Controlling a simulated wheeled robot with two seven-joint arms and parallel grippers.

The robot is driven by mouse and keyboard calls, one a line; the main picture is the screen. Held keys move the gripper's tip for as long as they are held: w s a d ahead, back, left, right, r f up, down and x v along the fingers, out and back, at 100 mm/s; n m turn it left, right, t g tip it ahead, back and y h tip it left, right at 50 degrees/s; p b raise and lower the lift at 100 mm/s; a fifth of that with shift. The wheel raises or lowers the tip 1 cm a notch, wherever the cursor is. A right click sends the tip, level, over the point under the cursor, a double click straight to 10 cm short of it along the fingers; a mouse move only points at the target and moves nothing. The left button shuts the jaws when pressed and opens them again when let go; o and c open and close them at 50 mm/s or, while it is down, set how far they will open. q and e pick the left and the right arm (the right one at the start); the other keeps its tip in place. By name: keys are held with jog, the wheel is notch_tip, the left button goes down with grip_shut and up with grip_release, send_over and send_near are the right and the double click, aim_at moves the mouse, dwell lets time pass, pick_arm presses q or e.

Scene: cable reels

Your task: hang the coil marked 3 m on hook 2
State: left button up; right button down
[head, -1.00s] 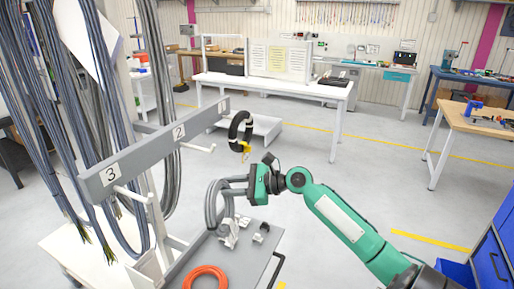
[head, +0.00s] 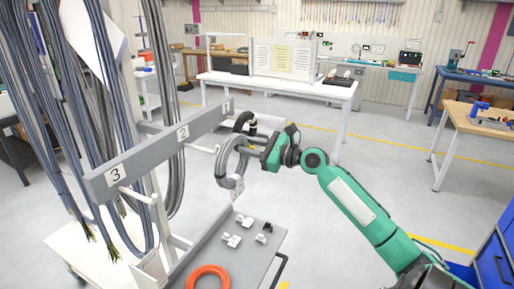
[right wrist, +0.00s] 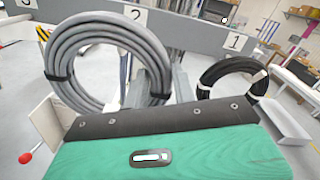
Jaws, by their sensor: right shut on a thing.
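My right gripper (head: 257,151) is shut on a grey coil (head: 222,165), holding it upright in the air above the tray. The coil also shows in the right wrist view (right wrist: 62,62), with dark ties round it. I cannot read any 3 m mark on it. Hook 2 (head: 202,149) is a pale peg under the label 2 (head: 183,133) on the grey rail. Its tip is close to the coil's left edge in the head view; I cannot tell whether it enters the ring. Label 2 also shows behind the coil in the right wrist view (right wrist: 137,14). My left gripper is not seen.
A black coil (right wrist: 207,78) hangs by label 1 (right wrist: 236,41), right of the grey coil. Hook 3 (head: 138,195) is at the rail's near end. Long grey cables hang behind the rail. The grey tray (head: 247,254) below holds an orange coil (head: 207,269) and small white parts.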

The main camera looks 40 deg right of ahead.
jog(key=w+a+f+b, duration=0.1)
jog(key=w+a+f, duration=0.1)
jog(key=w, duration=0.6)
jog(key=shift+w+a+f+b, duration=0.25)
jog(key=shift+a+f+b, duration=0.05)
jog(key=shift+a, duration=0.5)
dwell(0.3)
jog(key=shift+c, duration=2.1)
grip_release()
jog(key=shift+f, duration=0.1)
jog(key=shift+s, duration=0.15)
